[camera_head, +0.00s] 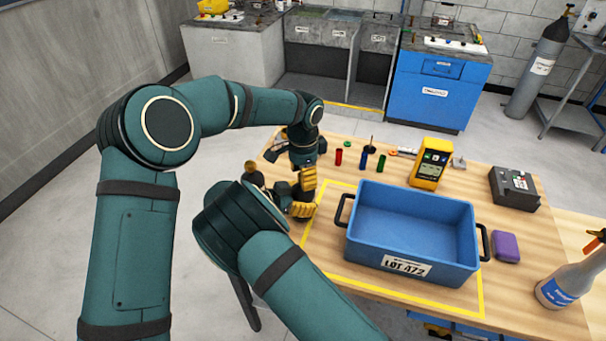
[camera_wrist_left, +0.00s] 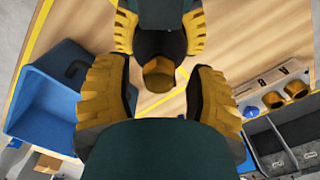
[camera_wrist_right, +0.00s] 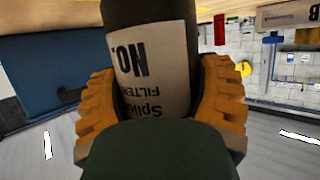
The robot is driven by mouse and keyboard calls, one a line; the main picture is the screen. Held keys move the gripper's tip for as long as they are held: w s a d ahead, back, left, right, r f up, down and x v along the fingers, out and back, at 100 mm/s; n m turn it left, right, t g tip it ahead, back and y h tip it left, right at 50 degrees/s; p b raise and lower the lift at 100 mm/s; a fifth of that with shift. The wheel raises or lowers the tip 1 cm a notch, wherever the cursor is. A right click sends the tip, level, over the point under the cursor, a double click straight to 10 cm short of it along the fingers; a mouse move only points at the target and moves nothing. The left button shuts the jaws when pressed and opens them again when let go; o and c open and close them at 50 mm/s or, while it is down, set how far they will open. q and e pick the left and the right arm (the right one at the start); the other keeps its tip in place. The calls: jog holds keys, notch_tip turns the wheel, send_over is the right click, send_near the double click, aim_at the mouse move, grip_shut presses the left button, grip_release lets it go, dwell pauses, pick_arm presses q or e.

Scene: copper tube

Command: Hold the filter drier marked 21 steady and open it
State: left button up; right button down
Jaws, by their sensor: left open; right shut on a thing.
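My right gripper (camera_head: 287,195) is shut on the filter drier, a dark cylinder (camera_wrist_right: 150,25) with a pale label. In the right wrist view the label reads "NO." and "FILTER", upside down; its number is hidden. The drier is held in the air near the table's left edge. In the left wrist view its brass-coloured end (camera_wrist_left: 157,76) faces the camera. My left gripper (camera_wrist_left: 160,108) is open, its yellow-padded fingers on either side of the line to that end. I cannot tell whether they touch it. The left gripper is just above the right one in the head view.
A blue bin (camera_head: 410,275) labelled LOT 472 stands on the wooden table, within yellow tape (camera_head: 325,280). Behind it are red (camera_head: 338,157), blue and green small cylinders and a yellow meter (camera_head: 431,163). A purple block (camera_head: 506,247) and spray bottle (camera_head: 565,285) are at right.

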pick_arm(q)
jog(key=shift+r, duration=0.15)
notch_tip(320, 180, up, 4)
jog(key=shift+r, duration=0.1)
jog(key=shift+d+r+m, duration=0.15)
jog(key=shift+r+m, duration=0.6)
jog(key=shift+m, duration=0.15)
jog(key=shift+r+m, duration=0.7)
jog(key=shift+r, duration=0.1)
jog(key=shift+f, duration=3.8)
jog(key=shift+c, duration=0.2)
grip_shut()
